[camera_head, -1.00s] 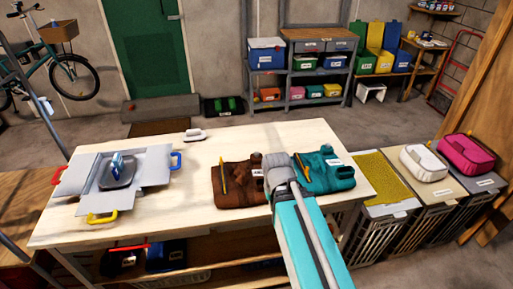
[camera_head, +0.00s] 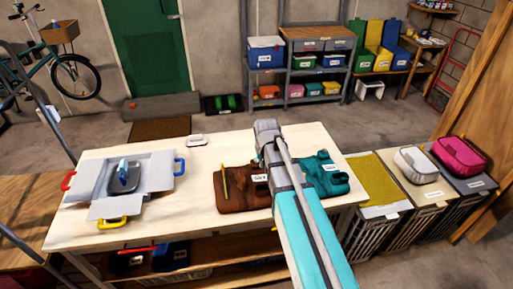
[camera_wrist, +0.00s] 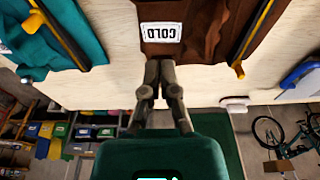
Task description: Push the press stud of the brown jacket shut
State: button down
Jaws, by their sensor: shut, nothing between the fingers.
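The brown jacket (camera_head: 243,200) lies on the light wooden table, left of the teal jacket (camera_head: 325,177). My arm hides the fingers in the head view. I cannot make out the press stud.
A yellow bar lies on each jacket. A white brush-like item (camera_head: 197,140) lies at the back edge. Hampers (camera_head: 385,215) stand right of the table.

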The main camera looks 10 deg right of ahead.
jog(key=w+r+t+p, duration=0.1)
jog(key=w+r+p, duration=0.3)
jog(key=w, duration=0.6)
notch_tip(320, 180, up, 2)
jog(key=shift+w+f, duration=0.1)
jog(key=shift+f, duration=0.05)
jog(key=b, duration=1)
send_over(256, 159)
notch_tip(256, 159, down, 10)
jog(key=shift+d+r, duration=0.15)
jog(key=shift+f+b, duration=1.8)
jog(key=shift+f, duration=0.05)
